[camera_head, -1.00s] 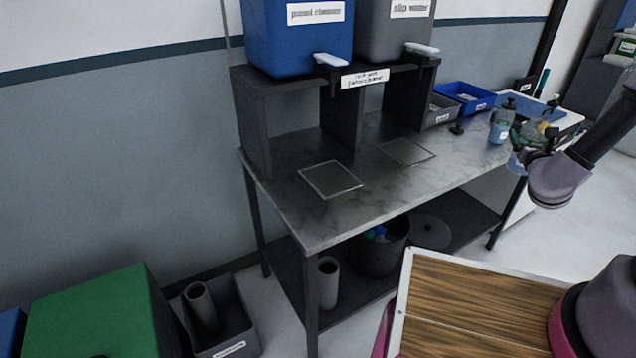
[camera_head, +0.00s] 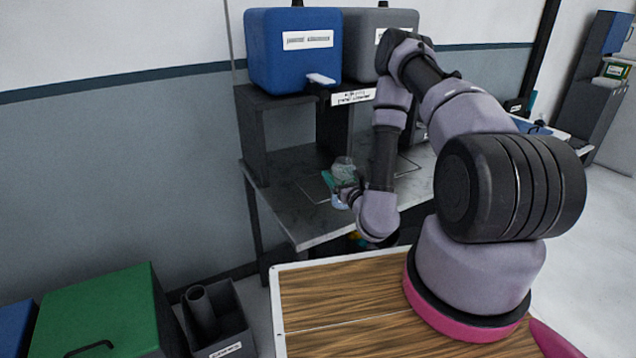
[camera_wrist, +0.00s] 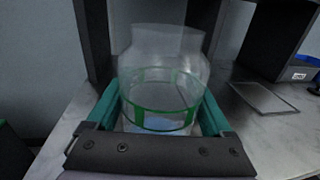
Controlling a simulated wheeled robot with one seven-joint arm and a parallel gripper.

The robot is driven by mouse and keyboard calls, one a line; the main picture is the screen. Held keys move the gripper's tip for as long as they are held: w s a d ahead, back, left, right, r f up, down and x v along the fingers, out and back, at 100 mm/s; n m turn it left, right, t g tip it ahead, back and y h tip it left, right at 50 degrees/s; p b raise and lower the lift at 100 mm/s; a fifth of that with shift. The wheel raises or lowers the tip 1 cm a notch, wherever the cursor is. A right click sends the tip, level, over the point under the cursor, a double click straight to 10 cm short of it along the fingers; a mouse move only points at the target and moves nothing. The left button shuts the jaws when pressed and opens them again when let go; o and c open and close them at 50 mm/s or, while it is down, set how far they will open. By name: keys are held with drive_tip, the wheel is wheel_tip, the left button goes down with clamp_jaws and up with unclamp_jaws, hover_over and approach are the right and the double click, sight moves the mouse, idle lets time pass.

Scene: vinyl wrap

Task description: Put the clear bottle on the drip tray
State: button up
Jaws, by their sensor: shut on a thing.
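The clear bottle (camera_wrist: 163,70) stands upright between the green fingers of my gripper (camera_wrist: 160,112) in the wrist view, shut on it. A green band rings the bottle, and a pale blue patch shows low on it. In the head view the bottle (camera_head: 343,167) and my gripper (camera_head: 342,180) are by the drip tray (camera_head: 312,190) below the blue tank, overlapping its right part. Whether the bottle touches the tray or hangs above it, I cannot tell. A second drip tray (camera_wrist: 263,97) lies to the right, below the grey tank; my arm partly hides it in the head view.
The blue tank (camera_head: 293,50) and grey tank (camera_head: 362,35) sit on a dark stand (camera_head: 262,130) with upright panels behind the trays. A tap (camera_head: 320,79) juts out above the left tray. A blue bin (camera_wrist: 304,68) is at the right.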

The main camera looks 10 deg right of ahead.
drive_tip(key=shift+w+a+f, duration=0.45)
drive_tip(key=shift+w+f, duration=0.15)
drive_tip(key=shift+w, duration=2.35)
drive_tip(key=shift+w+a+f, duration=0.5)
drive_tip(key=shift+w+f, duration=0.05)
drive_tip(key=shift+w, duration=2.35)
drive_tip(key=shift+w+a+f, duration=0.45)
drive_tip(key=shift+w+f, duration=0.15)
drive_tip(key=shift+w, duration=2.35)
drive_tip(key=shift+f, duration=0.1)
